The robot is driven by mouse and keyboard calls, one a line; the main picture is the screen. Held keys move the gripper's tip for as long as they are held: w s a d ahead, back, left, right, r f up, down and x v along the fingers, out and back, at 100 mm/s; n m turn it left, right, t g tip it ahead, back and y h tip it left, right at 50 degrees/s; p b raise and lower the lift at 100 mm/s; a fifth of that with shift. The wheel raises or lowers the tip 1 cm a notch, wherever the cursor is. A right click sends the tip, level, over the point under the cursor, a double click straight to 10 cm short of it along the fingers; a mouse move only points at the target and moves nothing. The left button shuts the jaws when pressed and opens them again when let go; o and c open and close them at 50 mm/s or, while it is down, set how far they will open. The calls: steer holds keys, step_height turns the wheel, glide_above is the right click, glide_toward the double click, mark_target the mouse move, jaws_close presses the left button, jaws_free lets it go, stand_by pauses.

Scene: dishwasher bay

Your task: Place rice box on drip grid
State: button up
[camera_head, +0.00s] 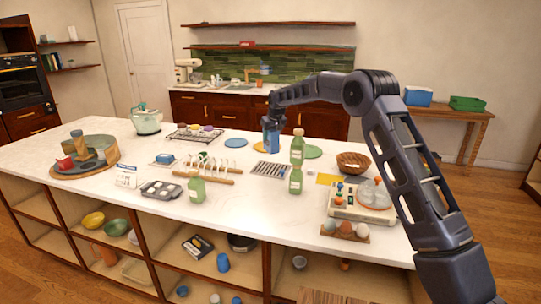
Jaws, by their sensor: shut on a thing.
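A blue upright box, which I take to be the rice box (271,142), is held in my gripper (272,124). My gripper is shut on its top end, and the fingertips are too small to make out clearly. The drip grid (270,170) appears to be the slatted metal grid lying on the white island top, just in front of and below the box in the picture. I cannot tell whether the bottom of the box touches the counter. The grid looks empty.
Green bottles (296,182) stand close to the right of the grid. A green round mat (312,152) and wooden bowl (353,163) lie behind right.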

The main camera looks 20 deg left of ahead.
mark_target(275, 134)
step_height(275, 134, down, 10)
steer(key=shift+r, duration=0.1)
stand_by(0.4)
steer(key=o, duration=1)
steer(key=shift+f, duration=0.2)
steer(key=v, duration=1.2)
steer(key=shift+r, duration=0.15)
